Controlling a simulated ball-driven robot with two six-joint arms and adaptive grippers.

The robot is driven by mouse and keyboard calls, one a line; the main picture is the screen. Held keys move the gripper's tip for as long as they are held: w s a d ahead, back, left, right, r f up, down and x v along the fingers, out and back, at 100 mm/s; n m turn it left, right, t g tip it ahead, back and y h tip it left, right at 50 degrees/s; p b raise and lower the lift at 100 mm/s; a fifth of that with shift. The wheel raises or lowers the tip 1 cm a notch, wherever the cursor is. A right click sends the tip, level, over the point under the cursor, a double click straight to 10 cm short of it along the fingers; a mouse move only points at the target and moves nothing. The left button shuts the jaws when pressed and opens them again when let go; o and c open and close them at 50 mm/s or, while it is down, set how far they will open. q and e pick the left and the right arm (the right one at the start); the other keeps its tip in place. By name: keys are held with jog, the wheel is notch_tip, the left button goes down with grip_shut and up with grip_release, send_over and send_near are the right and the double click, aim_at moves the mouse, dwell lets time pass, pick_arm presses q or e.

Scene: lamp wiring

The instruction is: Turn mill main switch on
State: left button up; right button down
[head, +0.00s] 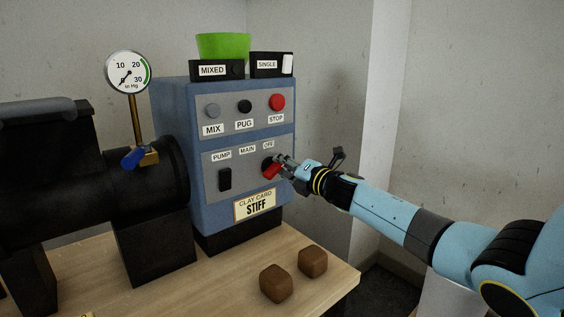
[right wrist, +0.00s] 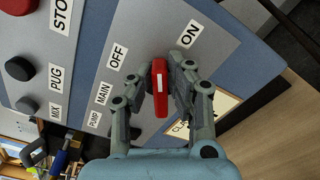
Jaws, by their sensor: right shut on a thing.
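The mill's blue control box (head: 172,110) stands on the table. Its lower grey panel carries the labels PUMP, MAIN and OFF, and the right wrist view also shows ON. The main switch has a red handle (head: 271,171) on a dark round base; the handle also shows in the right wrist view (right wrist: 159,90). My right gripper (head: 282,163) is at the switch, shut on the red handle, with one finger on each side of it in the right wrist view (right wrist: 160,78). The handle's exact setting between OFF and ON is hard to tell. My left gripper is not in view.
A black pump rocker (head: 224,179) sits left of the main switch. MIX, PUG and red STOP (head: 277,102) buttons are above. A gauge (head: 128,72) and blue-handled valve (head: 133,158) are at left. Two brown blocks (head: 276,283) lie on the table (head: 225,290) in front.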

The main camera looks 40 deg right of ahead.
jog(key=m, duration=0.3)
jog(key=f+m+p, duration=0.1)
jog(key=m, duration=0.2)
jog(key=shift+d, duration=0.2)
jog(key=shift+f+m+p, duration=0.1)
jog(key=shift+m+p, duration=0.2)
jog(key=c, duration=1.3)
grip_release()
jog(key=shift+s, duration=0.1)
jog(key=s, duration=0.8)
jog(key=s+d, duration=0.1)
jog(key=s, duration=0.3)
jog(key=shift+w, duration=0.1)
